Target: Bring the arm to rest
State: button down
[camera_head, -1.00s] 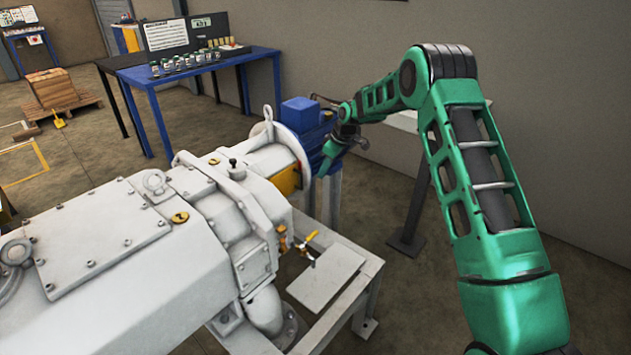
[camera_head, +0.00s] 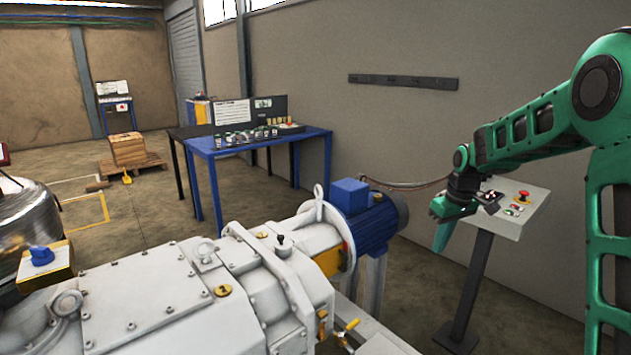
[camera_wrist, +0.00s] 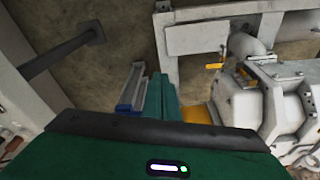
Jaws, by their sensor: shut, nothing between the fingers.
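My green arm reaches in from the right edge in the head view and is bent, with its wrist in front of the control stand. My gripper (camera_head: 442,240) points down, shut and empty, with its green fingers together. It hangs in the air to the right of the blue motor (camera_head: 376,218) and apart from it.
The white vacuum pump (camera_head: 160,300) fills the lower left and middle. A control stand (camera_head: 516,206) with a red button stands behind my gripper. A blue table (camera_head: 262,147) with small items is at the back. A pallet with boxes (camera_head: 128,150) sits farther left on open floor.

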jog(key=s+d+r+m, duration=0.2)
jog(key=s, duration=0.4)
jog(key=s+d+r+m, duration=0.1)
jog(key=s+d+r, duration=0.15)
jog(key=s, duration=0.35)
jog(key=s+d+f+m+g, duration=0.2)
jog(key=s+m, duration=0.6)
jog(key=s, duration=2.3)
jog(key=shift+s+h, duration=0.15)
jog(key=shift+h, duration=0.15)
jog(key=shift+f, duration=0.1)
